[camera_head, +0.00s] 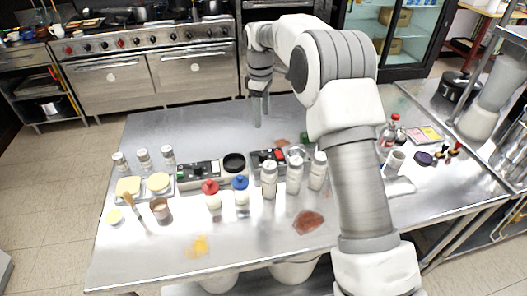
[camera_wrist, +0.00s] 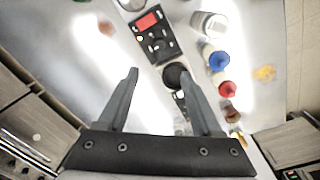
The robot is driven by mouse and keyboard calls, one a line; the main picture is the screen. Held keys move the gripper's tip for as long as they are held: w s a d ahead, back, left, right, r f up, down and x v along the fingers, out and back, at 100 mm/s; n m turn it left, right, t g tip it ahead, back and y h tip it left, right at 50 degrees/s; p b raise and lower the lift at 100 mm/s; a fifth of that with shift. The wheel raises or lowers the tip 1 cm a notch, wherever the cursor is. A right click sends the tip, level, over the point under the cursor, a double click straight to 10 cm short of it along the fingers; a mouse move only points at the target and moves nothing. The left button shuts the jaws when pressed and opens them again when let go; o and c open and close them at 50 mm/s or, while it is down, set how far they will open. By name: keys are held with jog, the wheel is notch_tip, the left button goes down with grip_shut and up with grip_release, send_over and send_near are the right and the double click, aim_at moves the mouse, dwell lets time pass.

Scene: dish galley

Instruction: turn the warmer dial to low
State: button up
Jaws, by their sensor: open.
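Two dark control boxes sit on the steel table. The left box (camera_head: 198,174) has a pale top face with small dark controls; too small to tell which is a dial. The right box (camera_head: 268,160) has a red patch and shows in the wrist view (camera_wrist: 154,38) with several small knobs or buttons. A round black dish or plate (camera_head: 234,162) lies between them, also in the wrist view (camera_wrist: 174,74). I cannot tell which box is the warmer, nor its dial setting. My gripper (camera_head: 261,116) is open and empty, pointing down behind the boxes, apart from them.
Red-capped (camera_head: 211,194) and blue-capped (camera_head: 241,191) bottles stand in front of the boxes. Several pale shakers, one here (camera_head: 294,174), stand to their right. A tray with yellow rounds (camera_head: 128,186) lies left. The table behind the boxes is mostly clear. A stove range (camera_head: 150,65) stands beyond.

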aim_at(263, 154)
jog(key=f, duration=1)
jog(key=f+p, duration=0.1)
jog(key=f, duration=0.5)
jog(key=shift+w+d, duration=0.15)
jog(key=shift+w, duration=0.15)
grip_shut()
